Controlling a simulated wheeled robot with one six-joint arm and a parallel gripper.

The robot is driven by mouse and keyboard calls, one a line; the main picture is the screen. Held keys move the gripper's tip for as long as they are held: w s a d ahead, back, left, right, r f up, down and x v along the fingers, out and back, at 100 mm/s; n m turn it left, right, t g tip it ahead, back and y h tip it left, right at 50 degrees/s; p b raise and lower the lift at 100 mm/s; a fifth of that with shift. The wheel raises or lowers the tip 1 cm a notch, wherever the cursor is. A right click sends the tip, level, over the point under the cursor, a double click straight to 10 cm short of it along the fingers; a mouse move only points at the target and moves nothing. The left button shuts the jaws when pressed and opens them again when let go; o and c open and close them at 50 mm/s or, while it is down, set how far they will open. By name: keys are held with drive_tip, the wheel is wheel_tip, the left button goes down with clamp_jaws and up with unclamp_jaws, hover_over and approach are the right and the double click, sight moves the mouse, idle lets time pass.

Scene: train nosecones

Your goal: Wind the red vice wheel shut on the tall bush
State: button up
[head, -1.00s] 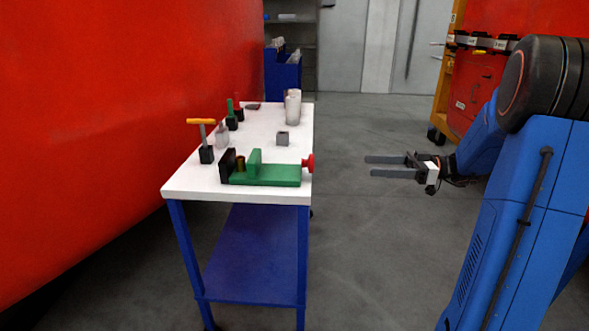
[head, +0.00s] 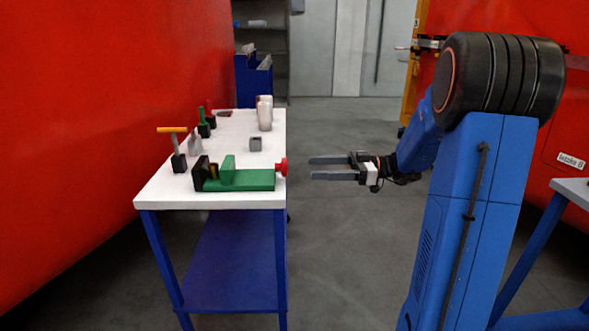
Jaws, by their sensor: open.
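The green vice (head: 245,180) lies on the white table near its front edge. Its red wheel (head: 281,167) is at the right end, just past the table's right edge. The brass-coloured bush (head: 213,172) stands at the left end of the vice, between the dark fixed jaw (head: 201,173) and the green moving jaw (head: 228,171). Whether the jaws touch it I cannot tell. My gripper (head: 312,168) is open and empty, right of the red wheel, its two fingers pointing left towards it with a gap between.
The white table (head: 155,197) also holds an orange-handled tool (head: 173,130), a small grey block (head: 256,144), white containers (head: 265,113) and several small tools. A red wall stands close on the left. Another table (head: 572,188) shows at far right.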

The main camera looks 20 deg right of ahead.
sight(281, 167)
drive_tip(key=x, duration=0.7)
drive_tip(key=shift+a, duration=0.3)
drive_tip(key=shift+w, duration=0.1)
drive_tip(key=c, duration=1)
